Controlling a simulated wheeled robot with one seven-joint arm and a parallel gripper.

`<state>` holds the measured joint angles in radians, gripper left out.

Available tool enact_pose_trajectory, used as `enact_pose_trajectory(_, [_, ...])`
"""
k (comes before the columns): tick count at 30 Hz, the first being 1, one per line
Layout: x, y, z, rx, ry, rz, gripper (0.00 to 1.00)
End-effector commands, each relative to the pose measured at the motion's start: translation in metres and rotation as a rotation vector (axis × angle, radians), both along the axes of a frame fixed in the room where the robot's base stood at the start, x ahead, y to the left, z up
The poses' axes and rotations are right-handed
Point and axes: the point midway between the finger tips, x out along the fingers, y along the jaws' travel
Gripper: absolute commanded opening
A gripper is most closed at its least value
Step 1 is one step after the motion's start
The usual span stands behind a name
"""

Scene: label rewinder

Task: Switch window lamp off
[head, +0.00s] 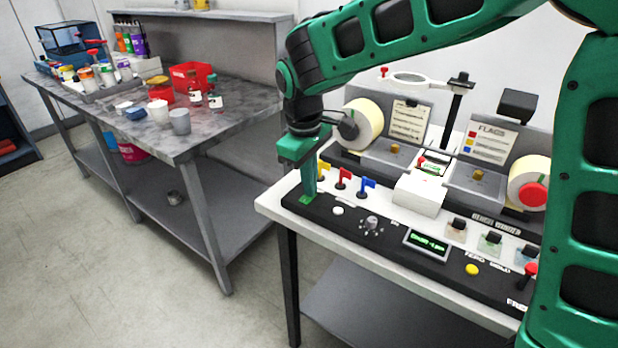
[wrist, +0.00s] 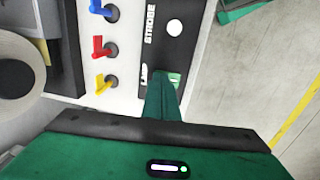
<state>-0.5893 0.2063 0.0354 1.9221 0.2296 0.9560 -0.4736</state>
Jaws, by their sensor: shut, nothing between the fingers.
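The label rewinder (head: 465,225) stands on a white-topped bench, with a dark control strip along its front. My gripper (head: 308,192) is shut and empty, pointing down at the left end of this strip. In the wrist view my gripper (wrist: 163,84) reaches a small green switch (wrist: 175,79), overlapping it; whether they touch I cannot tell. The label beside the switch is mostly hidden by the fingers. A white round button (wrist: 174,27) marked STROBE sits beside it. A small window with a green-lit label (head: 432,166) shows in the middle of the machine.
Yellow, red and blue flag levers (head: 344,177) stand close to my gripper. A knob (head: 372,223), a green-lit display (head: 428,241) and a yellow button (head: 472,269) lie to the right. A cluttered grey table (head: 240,103) stands at the left, with open floor before it.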

Motion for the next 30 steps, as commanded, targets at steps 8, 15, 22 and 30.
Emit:
enact_pose_trajectory(8, [0.001, -0.001, -0.003, -0.001, 0.001, 0.0, 0.0])
enact_pose_trajectory(15, [0.001, 0.0, -0.006, -0.002, 0.003, 0.003, 0.0])
enact_pose_trajectory(22, [-0.004, 0.002, -0.006, -0.003, 0.005, 0.002, 0.0])
enact_pose_trajectory(30, [-0.014, 0.01, -0.005, -0.005, 0.009, 0.008, 0.0])
